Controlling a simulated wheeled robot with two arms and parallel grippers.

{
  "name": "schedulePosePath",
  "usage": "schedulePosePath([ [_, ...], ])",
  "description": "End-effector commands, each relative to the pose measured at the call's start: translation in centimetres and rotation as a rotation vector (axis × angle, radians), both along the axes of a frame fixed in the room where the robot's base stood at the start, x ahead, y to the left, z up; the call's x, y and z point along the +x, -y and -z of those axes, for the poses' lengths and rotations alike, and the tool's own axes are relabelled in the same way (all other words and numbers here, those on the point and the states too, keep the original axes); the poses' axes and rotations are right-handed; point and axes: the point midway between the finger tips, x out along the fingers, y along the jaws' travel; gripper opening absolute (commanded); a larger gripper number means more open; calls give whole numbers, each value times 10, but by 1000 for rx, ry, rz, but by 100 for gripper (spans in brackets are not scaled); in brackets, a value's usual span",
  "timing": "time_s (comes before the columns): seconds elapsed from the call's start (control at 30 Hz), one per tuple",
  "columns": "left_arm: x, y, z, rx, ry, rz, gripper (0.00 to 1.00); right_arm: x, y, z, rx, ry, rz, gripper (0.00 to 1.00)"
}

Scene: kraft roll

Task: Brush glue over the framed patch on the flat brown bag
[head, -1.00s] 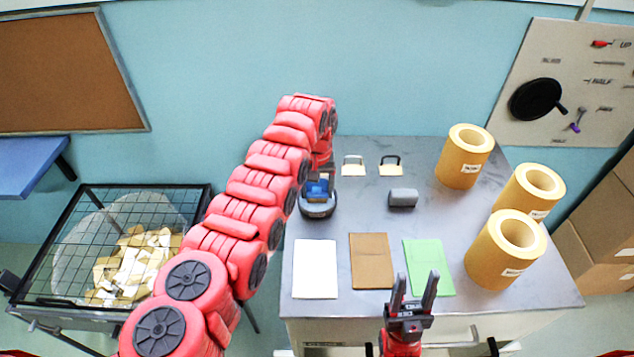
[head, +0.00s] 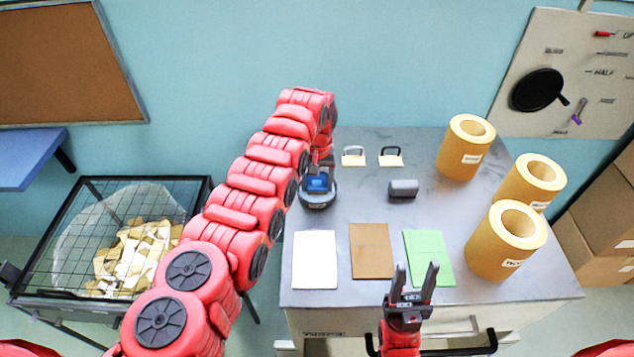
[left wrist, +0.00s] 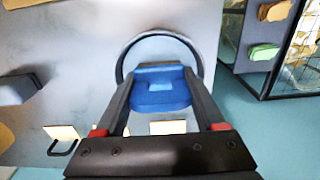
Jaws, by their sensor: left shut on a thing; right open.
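The flat brown bag (head: 371,250) lies on the grey table between a white sheet (head: 314,258) and a green one (head: 429,258). I cannot clearly make out its framed patch. My left gripper (left wrist: 162,75) is shut on a blue block-like thing (left wrist: 160,95), probably the glue brush's grip, its lower part hidden. The blue thing (head: 317,184) is at a dark round pot (head: 318,202), behind and left of the brown bag; the pot's rim rings it in the left wrist view. My right gripper (head: 416,275) is open and empty at the table's front edge.
Three kraft rolls (head: 465,146) stand along the table's right side. A dark grey block (head: 403,188) lies behind the sheets. Two small pale pieces with handles (head: 353,157) sit farther back. A wire bin of scraps (head: 130,255) stands left of the table.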

Motion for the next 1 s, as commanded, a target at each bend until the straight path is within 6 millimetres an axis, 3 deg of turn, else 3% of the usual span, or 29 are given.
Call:
schedulePosePath([
  [1.0, 0, 0, 9, 0, 0, 0, 27, 0, 0, 8, 0, 0, 0, 50],
])
